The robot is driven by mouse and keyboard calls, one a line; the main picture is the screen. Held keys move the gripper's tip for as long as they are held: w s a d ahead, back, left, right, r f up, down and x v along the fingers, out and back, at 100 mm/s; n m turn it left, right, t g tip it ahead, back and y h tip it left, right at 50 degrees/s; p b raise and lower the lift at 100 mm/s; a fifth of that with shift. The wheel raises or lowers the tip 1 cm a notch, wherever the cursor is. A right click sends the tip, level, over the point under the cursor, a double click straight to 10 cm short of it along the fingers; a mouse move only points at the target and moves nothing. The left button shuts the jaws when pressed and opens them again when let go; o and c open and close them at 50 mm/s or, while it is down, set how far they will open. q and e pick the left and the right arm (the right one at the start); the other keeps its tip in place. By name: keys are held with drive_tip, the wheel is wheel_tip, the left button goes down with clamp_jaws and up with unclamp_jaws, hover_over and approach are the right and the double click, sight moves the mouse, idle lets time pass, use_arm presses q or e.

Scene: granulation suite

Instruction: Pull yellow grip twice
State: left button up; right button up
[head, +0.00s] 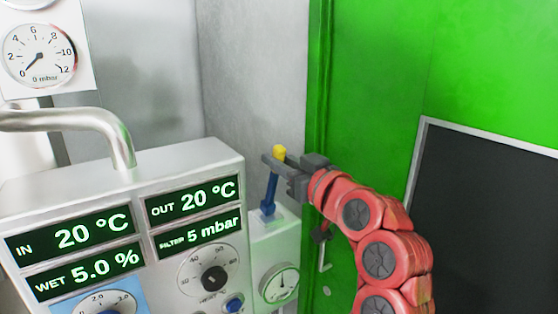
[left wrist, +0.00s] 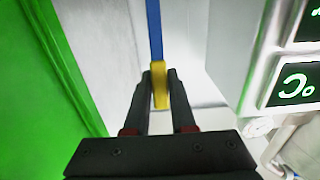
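The yellow grip (head: 279,152) sits on top of a blue lever (head: 270,188), which stands nearly upright from a pale box (head: 276,243) on the wall. My left gripper (head: 274,161) is at the yellow grip, with one dark finger on each side of it. In the left wrist view the yellow grip (left wrist: 160,86) lies between the fingertips, which look closed against its sides, and the blue lever (left wrist: 154,30) runs on past them. The lower end of the grip shows free between the fingers. My right gripper is not in view.
A control panel (head: 194,160) with green displays and knobs stands left of the lever. A round gauge (head: 279,283) is on the box below it. A green door (head: 372,85) with a dark window (head: 490,210) is behind my arm.

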use_arm(q)
clamp_jaws()
drive_tip(key=shift+s+d, duration=0.1)
drive_tip(key=shift+d, duration=0.05)
drive_tip(key=shift+s+d+f+p, duration=0.25)
drive_tip(key=shift+s+d+f, duration=0.15)
drive_tip(key=shift+s, duration=0.15)
drive_tip(key=shift+s+d+f+p, duration=0.25)
drive_tip(key=shift+s+d+f, duration=0.1)
drive_tip(key=shift+s, duration=0.2)
drive_tip(key=shift+s+d+f, duration=0.75)
drive_tip(key=shift+s+f, duration=0.2)
drive_tip(key=shift+s, duration=0.1)
